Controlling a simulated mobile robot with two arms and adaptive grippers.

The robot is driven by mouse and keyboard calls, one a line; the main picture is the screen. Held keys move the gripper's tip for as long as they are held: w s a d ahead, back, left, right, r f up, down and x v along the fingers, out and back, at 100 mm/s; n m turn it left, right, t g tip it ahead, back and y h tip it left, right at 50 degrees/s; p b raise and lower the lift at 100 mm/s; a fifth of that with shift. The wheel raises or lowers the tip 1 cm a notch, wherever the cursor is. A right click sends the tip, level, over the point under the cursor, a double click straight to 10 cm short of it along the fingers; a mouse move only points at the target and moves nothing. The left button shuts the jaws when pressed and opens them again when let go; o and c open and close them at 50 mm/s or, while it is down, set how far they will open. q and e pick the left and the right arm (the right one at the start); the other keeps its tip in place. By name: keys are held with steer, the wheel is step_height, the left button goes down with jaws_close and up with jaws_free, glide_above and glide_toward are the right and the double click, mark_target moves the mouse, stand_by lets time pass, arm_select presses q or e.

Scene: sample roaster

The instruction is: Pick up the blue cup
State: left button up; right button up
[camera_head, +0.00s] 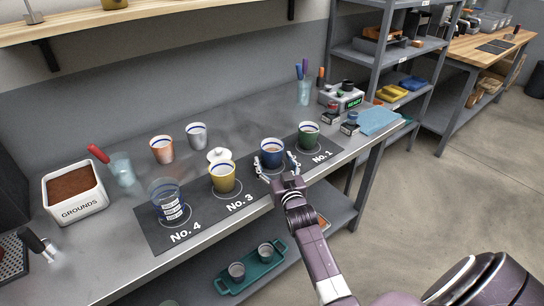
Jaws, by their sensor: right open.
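The blue cup (271,147) stands upright on the dark mat (150,233), between the green cup (308,133) at No. 1 and the yellow cup (223,180) at No. 3. A brown content shows inside its white-lined rim. My right gripper (277,164) is open, with one finger at each side of the blue cup's lower part. I cannot tell whether the fingers touch it. The gripper hides the cup's base and the label in front of it. My left gripper is not in view.
A glass (168,204) with dark markings stands at No. 4. A copper cup (161,149) and a silver cup (197,135) stand behind the mat. A white GROUNDS bin (77,208) is at left. A folded blue cloth (379,121) lies at the right end.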

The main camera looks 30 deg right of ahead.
steer(key=shift+r, duration=0.1)
steer(key=c, duration=1.5)
steer(key=shift+w, duration=0.1)
steer(key=shift+c, duration=0.2)
steer(key=shift+r, duration=0.2)
